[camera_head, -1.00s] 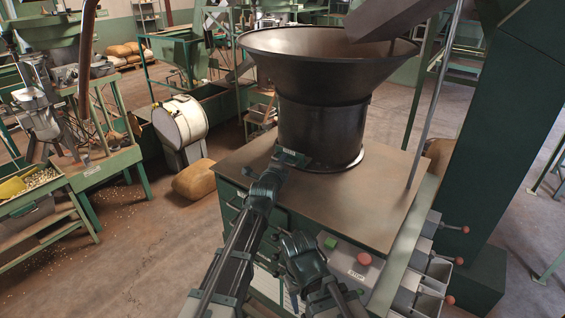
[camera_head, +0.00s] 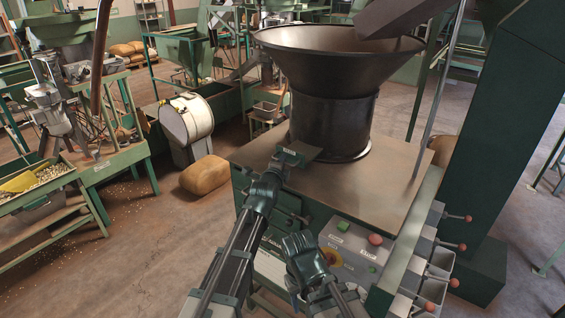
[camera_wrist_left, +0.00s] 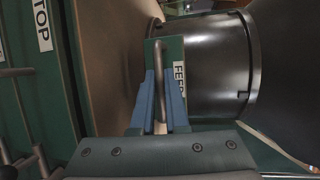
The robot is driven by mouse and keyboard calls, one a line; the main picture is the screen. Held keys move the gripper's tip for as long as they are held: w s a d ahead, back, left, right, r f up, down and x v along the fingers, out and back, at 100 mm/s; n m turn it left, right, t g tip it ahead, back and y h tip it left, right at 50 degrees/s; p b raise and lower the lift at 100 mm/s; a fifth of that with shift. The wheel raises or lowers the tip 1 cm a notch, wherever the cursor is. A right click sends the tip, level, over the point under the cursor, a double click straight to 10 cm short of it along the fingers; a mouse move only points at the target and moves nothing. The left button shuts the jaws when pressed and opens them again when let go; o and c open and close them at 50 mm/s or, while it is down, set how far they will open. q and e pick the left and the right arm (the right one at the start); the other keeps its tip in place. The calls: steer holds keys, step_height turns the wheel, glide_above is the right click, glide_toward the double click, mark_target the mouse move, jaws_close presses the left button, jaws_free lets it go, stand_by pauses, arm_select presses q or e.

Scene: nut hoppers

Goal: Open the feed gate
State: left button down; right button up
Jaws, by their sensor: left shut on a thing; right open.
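The feed gate (camera_head: 304,151) is a flat dark green plate at the foot of the large dark hopper (camera_head: 332,125), on its left side. In the left wrist view the gate (camera_wrist_left: 174,52) carries a white label that starts with "FEE", partly hidden. My left gripper (camera_head: 279,165) is shut on the gate's upright bar handle; its blue fingers (camera_wrist_left: 160,100) stand on either side of the handle (camera_wrist_left: 159,75). The plate sticks out from under the hopper. My right gripper (camera_head: 298,240) is open and empty, low in front of the cabinet.
The hopper stands on a brown-topped green cabinet (camera_head: 400,180). Its front has a control panel (camera_head: 350,250) with green and red buttons. Red-knobbed levers (camera_head: 455,218) stick out at right. A sack (camera_head: 205,175) lies on the floor at left, with open floor before it.

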arm_select(q)
steer(key=c, duration=0.9)
jaws_free()
steer(key=p+v, duration=0.2)
steer(key=v, duration=1.1)
steer(key=shift+s+r, duration=0.1)
steer(key=shift+s, duration=0.25)
